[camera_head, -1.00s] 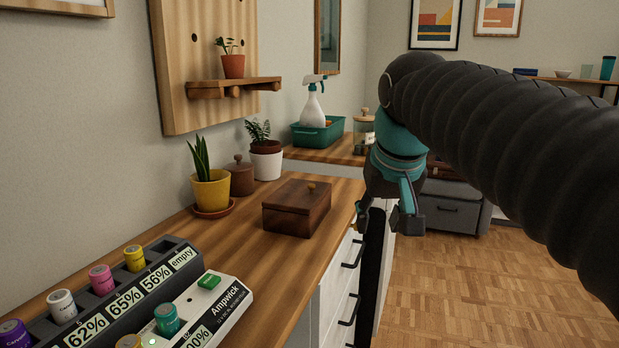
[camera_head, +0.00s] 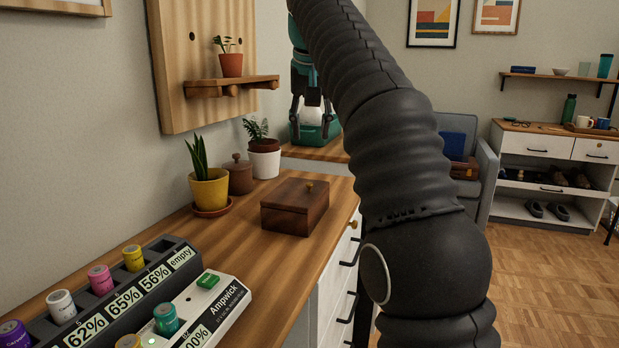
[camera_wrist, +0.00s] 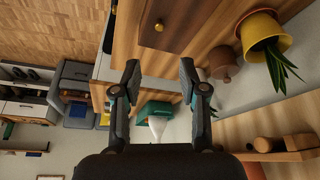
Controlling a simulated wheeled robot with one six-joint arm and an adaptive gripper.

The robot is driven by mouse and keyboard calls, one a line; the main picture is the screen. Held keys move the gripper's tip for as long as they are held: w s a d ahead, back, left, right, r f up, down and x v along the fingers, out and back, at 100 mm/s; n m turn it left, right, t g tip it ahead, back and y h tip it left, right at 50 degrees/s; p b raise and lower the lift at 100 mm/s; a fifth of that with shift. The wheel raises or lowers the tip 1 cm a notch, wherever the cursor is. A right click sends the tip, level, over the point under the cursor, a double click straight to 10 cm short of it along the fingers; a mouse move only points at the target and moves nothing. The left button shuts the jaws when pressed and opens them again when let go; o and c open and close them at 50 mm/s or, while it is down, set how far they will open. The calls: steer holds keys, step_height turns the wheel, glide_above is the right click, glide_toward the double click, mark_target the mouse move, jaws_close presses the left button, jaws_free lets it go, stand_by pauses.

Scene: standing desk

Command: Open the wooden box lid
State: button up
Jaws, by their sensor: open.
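The wooden box (camera_head: 294,208) is dark brown and stands on the desk top, its lid (camera_head: 300,194) down flat with a small light round knob (camera_head: 309,185) on top. My gripper (camera_head: 308,134) is open and empty, raised above and beyond the box, in front of the green caddy. In the wrist view the box (camera_wrist: 180,25) lies at the top edge, partly cut off, with its knob (camera_wrist: 159,26) showing. My gripper's two fingers (camera_wrist: 158,76) are spread apart there and do not touch the box.
A yellow plant pot (camera_head: 210,188), a lidded brown jar (camera_head: 239,174) and a white-brown pot (camera_head: 264,160) stand along the wall left of the box. A battery rack (camera_head: 120,300) and a white charger (camera_head: 215,309) lie in front. A wall shelf (camera_head: 232,86) juts out above.

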mark_target(310, 184)
steer(key=b+x, duration=0.4)
steer(key=x, duration=0.9)
steer(key=shift+w+f, duration=0.1)
steer(key=shift+f, duration=0.05)
jaws_close()
